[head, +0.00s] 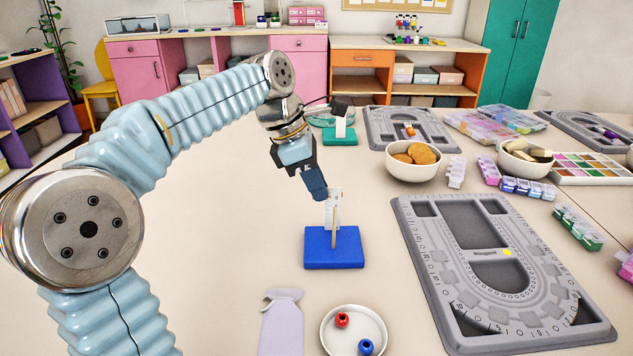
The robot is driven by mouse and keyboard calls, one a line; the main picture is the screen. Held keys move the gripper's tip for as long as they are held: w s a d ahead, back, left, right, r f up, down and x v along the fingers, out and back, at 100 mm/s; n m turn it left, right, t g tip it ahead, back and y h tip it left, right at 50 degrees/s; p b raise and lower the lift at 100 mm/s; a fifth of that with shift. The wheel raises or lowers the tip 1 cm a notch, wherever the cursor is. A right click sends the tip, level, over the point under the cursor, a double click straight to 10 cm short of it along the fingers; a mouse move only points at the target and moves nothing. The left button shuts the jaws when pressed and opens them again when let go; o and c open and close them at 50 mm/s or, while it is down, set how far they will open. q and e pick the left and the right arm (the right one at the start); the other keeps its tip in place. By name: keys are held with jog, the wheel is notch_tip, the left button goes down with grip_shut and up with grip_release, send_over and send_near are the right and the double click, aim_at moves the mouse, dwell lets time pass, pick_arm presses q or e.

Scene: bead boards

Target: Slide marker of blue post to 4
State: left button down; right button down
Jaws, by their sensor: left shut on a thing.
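The blue post stands on the table as a blue square base (318,261) with an upright thin tan rod (335,237) and a pale scale strip (328,213) behind it. My left gripper (322,194) reaches down from the upper left to the top of this post. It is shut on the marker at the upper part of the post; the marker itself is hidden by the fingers. The numbers on the scale are too small to read. My right gripper is out of view.
A green-based post (340,139) stands farther back. A white dish (352,342) with red and blue beads and a pale lavender pouch (282,325) lie in front. A grey bead board (412,262) lies to the right. The table left of the blue base is clear.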

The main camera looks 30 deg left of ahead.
pick_arm(q)
jog(key=b, duration=0.2)
send_over(316, 230)
jog(key=shift+f, duration=2.15)
jog(key=c, duration=1.1)
grip_release()
jog(key=p+v, duration=0.2)
jog(key=v, duration=1.1)
jog(key=shift+r+p, duration=0.3)
jog(key=shift+r, duration=0.05)
jog(key=shift+s+a, duration=0.15)
